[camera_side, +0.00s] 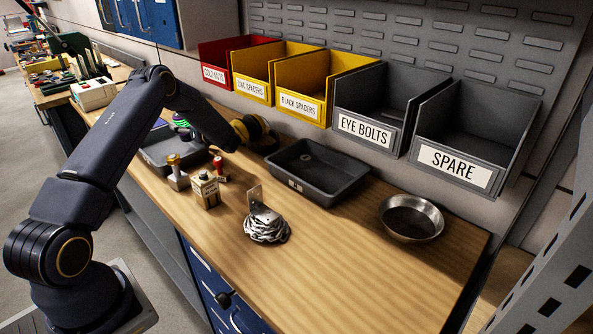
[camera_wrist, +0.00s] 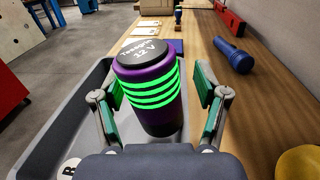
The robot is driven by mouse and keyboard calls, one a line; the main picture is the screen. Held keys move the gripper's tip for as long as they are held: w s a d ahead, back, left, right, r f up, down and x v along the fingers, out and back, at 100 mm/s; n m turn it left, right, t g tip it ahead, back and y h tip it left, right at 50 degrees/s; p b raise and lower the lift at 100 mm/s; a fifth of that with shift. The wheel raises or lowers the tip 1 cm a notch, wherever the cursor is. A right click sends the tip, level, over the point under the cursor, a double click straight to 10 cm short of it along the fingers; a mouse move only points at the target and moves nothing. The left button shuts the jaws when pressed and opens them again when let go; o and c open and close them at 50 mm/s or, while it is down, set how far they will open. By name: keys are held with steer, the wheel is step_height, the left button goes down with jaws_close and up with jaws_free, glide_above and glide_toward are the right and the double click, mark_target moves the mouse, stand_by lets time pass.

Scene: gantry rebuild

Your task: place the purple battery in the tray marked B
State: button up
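The purple battery (camera_wrist: 150,85), with a dark top and bright green bands, stands slightly tilted between my gripper's fingers in the wrist view. My gripper (camera_wrist: 160,105) is open around it: a clear gap shows at the right finger, while the left finger lies close beside the battery and contact there is unclear. Whether the battery's base touches the tray floor is hidden. In the side view the green bands of the battery (camera_side: 181,121) show above the left grey tray (camera_side: 160,160).
A second grey tray (camera_side: 315,185), a metal bowl (camera_side: 411,218), a chain pile (camera_side: 266,228) and a small box-like part (camera_side: 206,192) stand on the bench. A blue flashlight (camera_wrist: 233,55) lies right of the battery. The bench front right is clear.

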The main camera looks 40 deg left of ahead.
steer(key=shift+r, duration=0.15)
steer(key=w+d, duration=0.1)
steer(key=d, duration=1.1)
steer(key=shift+w+r, duration=0.2)
steer(key=shift+r, duration=0.25)
